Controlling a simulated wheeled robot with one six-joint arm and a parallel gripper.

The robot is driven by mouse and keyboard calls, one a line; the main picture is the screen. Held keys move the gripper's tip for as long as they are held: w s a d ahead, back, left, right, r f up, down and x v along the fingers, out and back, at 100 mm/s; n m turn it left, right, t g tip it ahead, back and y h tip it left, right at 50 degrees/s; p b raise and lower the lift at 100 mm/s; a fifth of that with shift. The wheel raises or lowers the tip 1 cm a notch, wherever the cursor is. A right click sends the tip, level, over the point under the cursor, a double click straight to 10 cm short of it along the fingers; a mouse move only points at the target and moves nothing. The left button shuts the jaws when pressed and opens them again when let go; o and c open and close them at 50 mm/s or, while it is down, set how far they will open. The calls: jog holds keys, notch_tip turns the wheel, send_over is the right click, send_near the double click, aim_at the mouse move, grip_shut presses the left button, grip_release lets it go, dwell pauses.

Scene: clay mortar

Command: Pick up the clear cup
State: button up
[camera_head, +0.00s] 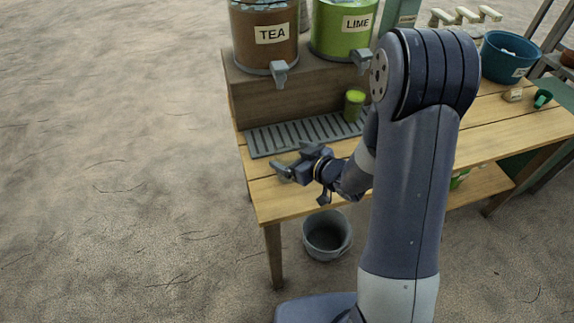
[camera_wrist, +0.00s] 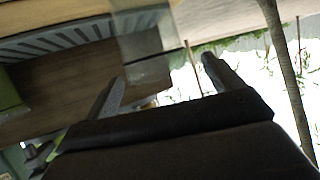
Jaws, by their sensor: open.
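A clear cup (camera_wrist: 142,45) shows in the wrist view as a see-through shape at top centre, beyond my fingertips. It stands ahead of the gap, closer to the left finger. In the head view I cannot make the cup out. My gripper (camera_head: 281,170) is over the front left of the wooden table, just in front of the slatted drip tray (camera_head: 258,142). In the wrist view my gripper (camera_wrist: 162,70) has its two fingers spread, with nothing held between them.
The tea dispenser (camera_head: 262,45) and lime dispenser (camera_head: 345,28) stand on a wooden riser (camera_head: 250,100) behind the tray. A green cup (camera_head: 354,106) is near the tray's right end. A grey bucket (camera_head: 328,238) is on the ground below. A blue tub (camera_head: 508,58) stands at the right.

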aim_at(279, 149)
jog(key=x, duration=0.4)
jog(key=shift+w+a+p, duration=0.1)
jog(key=shift+w+p, duration=0.2)
jog(key=shift+w, duration=0.05)
jog(key=shift+c, duration=0.6)
jog(key=c, duration=1.2)
